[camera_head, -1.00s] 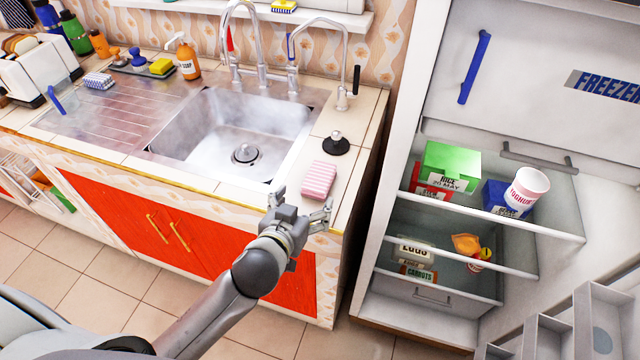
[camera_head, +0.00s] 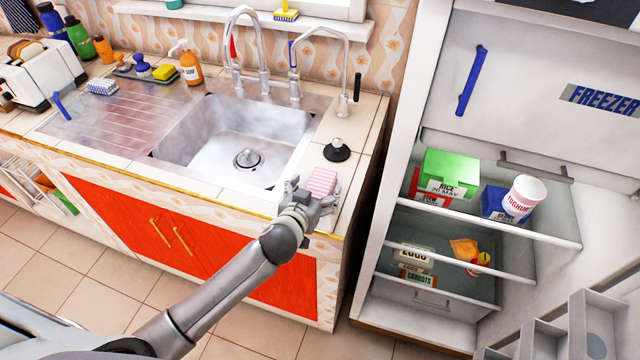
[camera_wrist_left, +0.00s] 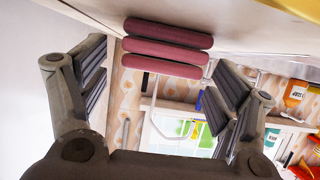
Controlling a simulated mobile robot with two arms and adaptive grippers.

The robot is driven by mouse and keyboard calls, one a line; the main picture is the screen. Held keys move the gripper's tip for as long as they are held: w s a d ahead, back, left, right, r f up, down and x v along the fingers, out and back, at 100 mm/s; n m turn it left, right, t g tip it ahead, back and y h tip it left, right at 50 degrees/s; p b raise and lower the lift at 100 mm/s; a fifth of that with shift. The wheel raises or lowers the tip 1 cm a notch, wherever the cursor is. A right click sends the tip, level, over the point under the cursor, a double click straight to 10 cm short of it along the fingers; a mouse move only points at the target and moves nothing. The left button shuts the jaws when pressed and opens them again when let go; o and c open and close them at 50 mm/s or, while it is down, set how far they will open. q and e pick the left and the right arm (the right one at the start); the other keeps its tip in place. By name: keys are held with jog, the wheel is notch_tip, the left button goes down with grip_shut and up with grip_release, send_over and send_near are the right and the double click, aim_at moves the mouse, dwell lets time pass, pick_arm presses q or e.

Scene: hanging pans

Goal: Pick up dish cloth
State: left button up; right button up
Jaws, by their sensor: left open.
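A folded pink-and-white striped dish cloth (camera_head: 321,180) lies on the tiled counter to the right of the sink. My left gripper (camera_head: 313,191) is open at the cloth's near end, with a finger towards each side of it. In the left wrist view, which looks upside down, the cloth's rounded pink folds (camera_wrist_left: 167,45) show between the two spread fingers (camera_wrist_left: 160,85). I cannot tell whether the fingers touch it. The near part of the cloth is hidden by the gripper in the head view. My right gripper is not in view.
The sink (camera_head: 240,135) lies left of the cloth, and a black sink plug (camera_head: 337,151) stands just behind it. The open fridge (camera_head: 450,230) stands to the right.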

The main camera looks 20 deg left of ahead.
pick_arm(q)
jog(key=shift+w+f, duration=0.25)
jog(key=shift+w, duration=0.3)
jog(key=c, duration=1)
jog(key=shift+r, duration=0.15)
